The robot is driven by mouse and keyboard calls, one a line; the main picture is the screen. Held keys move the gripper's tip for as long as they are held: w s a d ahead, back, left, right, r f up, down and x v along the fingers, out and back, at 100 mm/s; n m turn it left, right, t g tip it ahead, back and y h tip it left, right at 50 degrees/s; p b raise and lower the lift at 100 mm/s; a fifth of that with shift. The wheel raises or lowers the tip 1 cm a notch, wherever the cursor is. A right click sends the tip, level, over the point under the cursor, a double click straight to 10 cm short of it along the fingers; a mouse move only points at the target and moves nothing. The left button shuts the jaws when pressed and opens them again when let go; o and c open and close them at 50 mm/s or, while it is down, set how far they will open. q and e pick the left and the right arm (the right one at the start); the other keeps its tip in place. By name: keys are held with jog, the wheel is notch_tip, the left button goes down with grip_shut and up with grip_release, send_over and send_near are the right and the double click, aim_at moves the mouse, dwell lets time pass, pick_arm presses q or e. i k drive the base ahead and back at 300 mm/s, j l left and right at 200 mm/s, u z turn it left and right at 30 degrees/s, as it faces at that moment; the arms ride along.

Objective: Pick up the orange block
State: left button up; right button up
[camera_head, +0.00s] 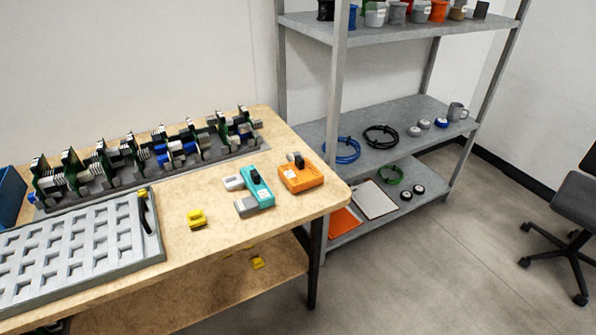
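An orange block-like device (301,177) lies on the wooden table near its right end. It has a black part on top and a small grey piece at its back left edge. Nothing touches it from above. Neither of my grippers is in view.
A teal and grey tool (256,190) lies just left of the orange block, with a small yellow piece (196,218) further left. A grey slotted tray (80,250) and a row of circuit boards (150,158) fill the table's left and back. A metal shelf (365,150) stands right.

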aim_at(300, 175)
jog(key=i+l+u, duration=0.75)
jog(key=l, duration=0.2)
jog(key=l+u, duration=0.25)
jog(key=i+l, duration=0.05)
jog(key=l, duration=0.05)
